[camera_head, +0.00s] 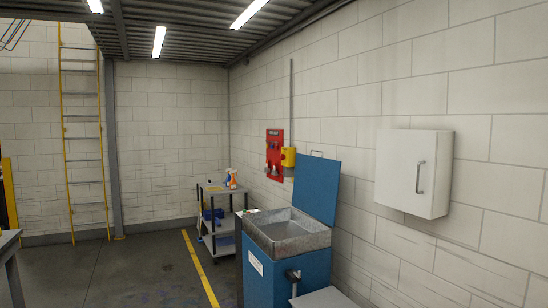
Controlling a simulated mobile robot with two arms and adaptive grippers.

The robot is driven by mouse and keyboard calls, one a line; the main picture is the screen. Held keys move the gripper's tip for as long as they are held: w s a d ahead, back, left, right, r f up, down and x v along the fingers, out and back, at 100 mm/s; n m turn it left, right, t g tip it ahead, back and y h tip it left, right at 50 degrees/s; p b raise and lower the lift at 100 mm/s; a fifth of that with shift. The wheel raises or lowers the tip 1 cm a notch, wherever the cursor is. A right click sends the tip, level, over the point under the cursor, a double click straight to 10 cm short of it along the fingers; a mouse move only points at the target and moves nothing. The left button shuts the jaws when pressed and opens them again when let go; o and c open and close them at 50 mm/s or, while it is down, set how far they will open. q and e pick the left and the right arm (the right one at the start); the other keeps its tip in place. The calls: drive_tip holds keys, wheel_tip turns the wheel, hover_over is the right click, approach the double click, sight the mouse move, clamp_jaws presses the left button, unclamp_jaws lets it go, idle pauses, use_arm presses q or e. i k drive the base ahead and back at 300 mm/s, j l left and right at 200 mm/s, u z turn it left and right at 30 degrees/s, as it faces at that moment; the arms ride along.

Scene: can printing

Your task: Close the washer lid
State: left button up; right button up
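The washer (266,278) is a blue cabinet with a grey metal basin (290,237) on top, standing against the right wall. Its blue lid (316,188) is open and stands upright, tilted back toward the wall, with a thin handle (317,153) at its top edge. The basin looks empty from here. Neither of my grippers is in view.
A grey shelf cart (222,243) with bottles and blue items stands behind the washer at its left. A white wall cabinet (413,172) hangs to the right of the lid. A grey surface (324,299) lies in front of the washer. Open floor (130,275) lies left.

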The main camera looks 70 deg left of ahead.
sight(316, 180)
drive_tip(key=i+j+u, duration=0.1)
drive_tip(key=j+u, duration=0.4)
drive_tip(key=i+j+u, duration=0.1)
drive_tip(key=j+u, duration=0.15)
drive_tip(key=u, duration=0.2)
drive_tip(key=i+j+u, duration=0.2)
drive_tip(key=u, duration=0.3)
drive_tip(key=j, duration=0.1)
